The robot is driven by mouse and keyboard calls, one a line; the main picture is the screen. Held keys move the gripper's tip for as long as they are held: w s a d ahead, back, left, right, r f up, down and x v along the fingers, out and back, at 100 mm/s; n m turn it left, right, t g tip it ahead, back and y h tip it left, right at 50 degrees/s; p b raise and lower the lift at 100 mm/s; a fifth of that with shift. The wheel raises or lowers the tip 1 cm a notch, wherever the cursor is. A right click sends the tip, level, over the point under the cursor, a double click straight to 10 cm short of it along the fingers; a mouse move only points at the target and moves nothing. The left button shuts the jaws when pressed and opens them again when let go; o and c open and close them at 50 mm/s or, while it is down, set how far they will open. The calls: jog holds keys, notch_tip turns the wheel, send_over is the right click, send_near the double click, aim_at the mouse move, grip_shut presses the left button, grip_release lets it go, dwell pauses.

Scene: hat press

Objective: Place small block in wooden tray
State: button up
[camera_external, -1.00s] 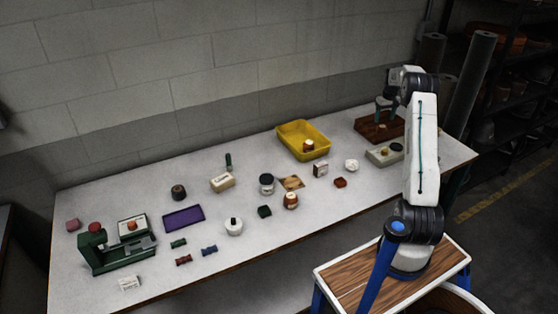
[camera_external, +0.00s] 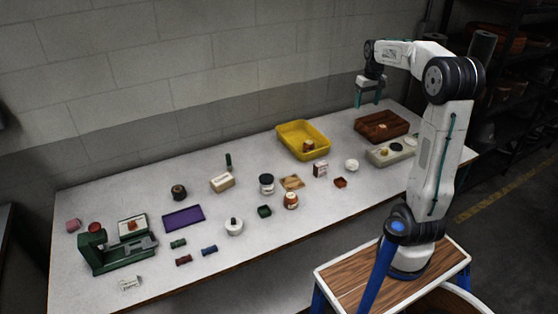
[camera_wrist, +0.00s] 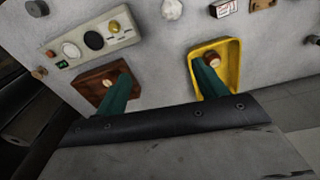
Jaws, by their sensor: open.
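The wooden tray (camera_external: 372,134) stands at the far right of the table and also shows in the wrist view (camera_wrist: 88,89). A small brown block (camera_external: 383,126) with a paler top lies inside it; the wrist view shows the block (camera_wrist: 107,82) too, beside a green finger. My gripper (camera_external: 367,104) is open and empty, raised above the table's back edge, left of and above the wooden tray. In the wrist view its two fingers are spread wide, with nothing between them.
A yellow bin (camera_external: 290,136) with a small jar (camera_external: 308,146) in it stands left of the tray. A grey panel (camera_external: 377,155) with knobs lies in front of the tray. Jars, small blocks, a purple mat (camera_external: 183,217) and a green press (camera_external: 105,255) lie further left.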

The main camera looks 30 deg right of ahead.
jog(key=s+a, duration=1.2)
jog(key=s, duration=0.5)
jog(key=s+a+f, duration=0.2)
jog(key=s+f, duration=0.1)
jog(key=s, duration=0.2)
jog(key=s+a+f+n, duration=0.1)
jog(key=s+a+f, duration=0.1)
jog(key=s, duration=0.4)
jog(key=shift+s+a+f+t, duration=0.3)
jog(key=shift+f+t, duration=0.1)
jog(key=shift+f, duration=0.45)
